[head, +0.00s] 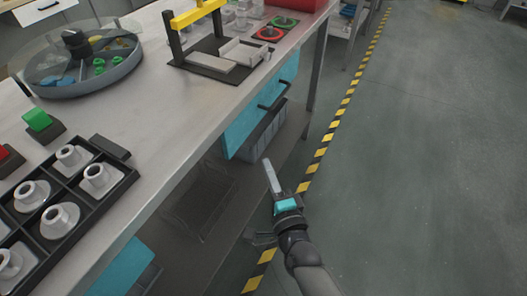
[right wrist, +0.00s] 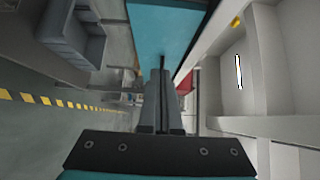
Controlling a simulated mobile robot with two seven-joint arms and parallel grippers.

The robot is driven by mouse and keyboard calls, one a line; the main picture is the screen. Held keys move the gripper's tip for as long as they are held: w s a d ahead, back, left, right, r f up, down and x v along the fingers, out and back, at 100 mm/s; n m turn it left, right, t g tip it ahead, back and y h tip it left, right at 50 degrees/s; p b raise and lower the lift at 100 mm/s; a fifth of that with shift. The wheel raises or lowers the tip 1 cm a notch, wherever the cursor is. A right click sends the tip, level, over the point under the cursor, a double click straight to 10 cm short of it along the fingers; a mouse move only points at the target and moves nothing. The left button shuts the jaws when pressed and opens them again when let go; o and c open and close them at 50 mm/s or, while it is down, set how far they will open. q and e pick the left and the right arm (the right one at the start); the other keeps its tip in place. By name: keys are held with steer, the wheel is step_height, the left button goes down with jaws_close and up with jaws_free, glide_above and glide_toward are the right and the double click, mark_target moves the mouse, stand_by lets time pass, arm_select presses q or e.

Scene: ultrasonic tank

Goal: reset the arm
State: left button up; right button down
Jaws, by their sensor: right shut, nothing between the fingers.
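My right gripper (head: 268,176) shows in the head view at the lower middle, beside the bench's right edge and over the floor side. In the right wrist view its two fingers (right wrist: 160,98) lie together, shut with nothing between them. It touches no object that I can see. My left gripper is not in either view.
The grey bench (head: 150,150) fills the left, with a black tray of white flanged parts (head: 62,221), a round tank (head: 85,82) and a yellow-handled fixture (head: 196,14). A teal panel (head: 255,115) hangs under its edge. Open floor (head: 430,150) lies right, past striped tape (head: 337,112).

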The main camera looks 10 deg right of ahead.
steer(key=s+d+f+n+g, duration=0.2)
steer(key=s+f+n, duration=0.15)
steer(key=f, duration=0.45)
steer(key=s+d+f+n+g, duration=0.2)
steer(key=s+f+n+g, duration=0.15)
steer(key=f, duration=0.45)
steer(key=s+d+f+n+g, duration=0.1)
steer(key=s+f+n+g, duration=0.2)
steer(key=f, duration=0.5)
steer(key=s+d+f+n+g+h, duration=0.2)
steer(key=s+d+f, duration=0.4)
steer(key=s, duration=0.5)
steer(key=s+d+f+n+g+h, duration=0.1)
steer(key=s+d+f+n+g, duration=0.4)
steer(key=s+f, duration=0.3)
steer(key=s+d+n, duration=0.1)
steer(key=s, duration=0.3)
steer(key=shift+h, duration=0.4)
steer(key=shift+d, duration=0.1)
